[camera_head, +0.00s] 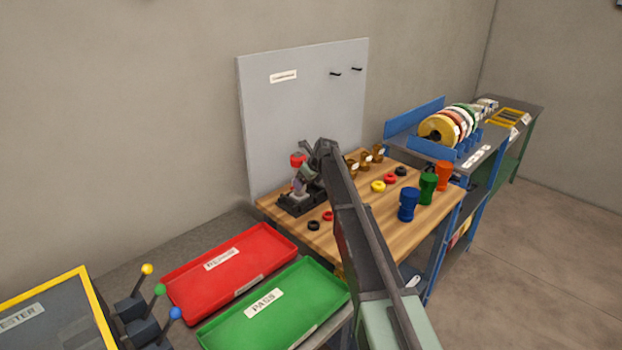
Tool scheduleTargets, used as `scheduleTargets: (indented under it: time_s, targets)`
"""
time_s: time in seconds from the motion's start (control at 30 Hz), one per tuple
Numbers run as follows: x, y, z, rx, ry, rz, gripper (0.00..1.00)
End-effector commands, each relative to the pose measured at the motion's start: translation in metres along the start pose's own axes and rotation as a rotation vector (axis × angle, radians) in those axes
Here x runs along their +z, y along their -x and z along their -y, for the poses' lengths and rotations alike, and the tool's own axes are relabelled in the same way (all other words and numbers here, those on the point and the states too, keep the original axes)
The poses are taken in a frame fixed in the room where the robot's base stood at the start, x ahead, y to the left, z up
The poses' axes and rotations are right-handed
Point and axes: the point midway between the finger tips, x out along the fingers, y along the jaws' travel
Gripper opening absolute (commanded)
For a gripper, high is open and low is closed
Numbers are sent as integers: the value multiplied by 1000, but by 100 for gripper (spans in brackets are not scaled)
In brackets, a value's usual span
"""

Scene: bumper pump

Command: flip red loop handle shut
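The red handle (297,160) is small in the view, at the top of a dark fixture (298,204) on the back left of the wooden table. I cannot make out its loop shape or its exact angle. My arm reaches across the table from the lower right. Its end bends down at the fixture, and my gripper (303,180) is just below and beside the red handle. My gripper is small and partly merged with the fixture, so I cannot tell its finger opening or whether it touches the handle.
The wooden table (395,232) holds black, red and yellow rings, brown pieces (365,158), and blue (408,204), green and orange cups. A grey pegboard (262,120) stands behind. Red (190,290) and green (320,290) trays lie at the front left. A spool rack (435,128) stands at right.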

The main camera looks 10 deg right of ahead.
Motion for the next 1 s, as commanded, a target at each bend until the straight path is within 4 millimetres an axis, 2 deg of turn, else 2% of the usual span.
scheduleTargets:
  time_s: [0.3,0.33,0.4,0.67,0.77,1.0]
  targets:
    - [0,0,-2,3,1,-1,47]
    - [0,0,-2,3,1,-1,92]
    - [0,0,-1,3,1,-1,100]
    - [1,5,-1,2,1,0,100]
    - [3,20,-1,2,1,0,100]
    - [6,82,-3,2,1,0,100]
